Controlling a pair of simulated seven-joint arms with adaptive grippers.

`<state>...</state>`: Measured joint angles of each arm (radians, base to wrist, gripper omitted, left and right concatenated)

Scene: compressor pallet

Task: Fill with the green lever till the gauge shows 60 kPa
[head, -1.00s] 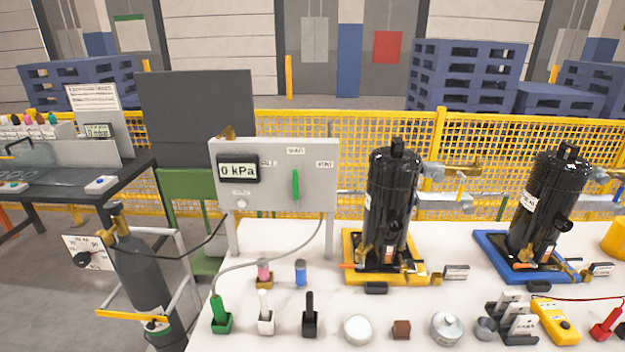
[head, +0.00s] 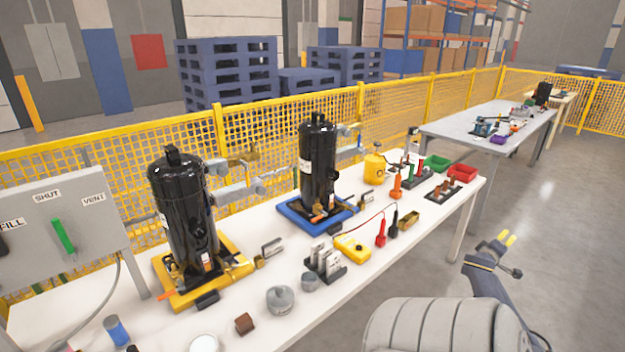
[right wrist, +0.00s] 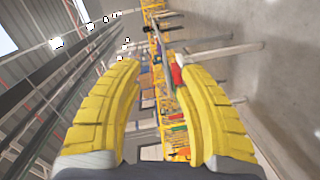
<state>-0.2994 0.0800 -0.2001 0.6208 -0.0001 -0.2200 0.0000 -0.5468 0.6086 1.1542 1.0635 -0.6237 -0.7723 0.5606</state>
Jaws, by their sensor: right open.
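The grey panel (head: 75,215) stands at the left of the head view, cut by the frame edge. Its green lever (head: 63,236) points up toward the SHUT label (head: 47,196), between FILL (head: 10,224) and VENT (head: 93,199). The gauge is outside the head view now. My right gripper (head: 508,239) is open and empty off the bench's right end, far from the lever. Its yellow fingers stand apart in the right wrist view (right wrist: 156,70). My left gripper is not in view.
On the white bench (head: 340,300) stand a black compressor on a yellow tray (head: 237,277) and another on a blue tray (head: 290,217). A yellow meter (head: 352,249) and small parts lie along the front. A yellow mesh fence (head: 275,130) runs behind. The floor at right is clear.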

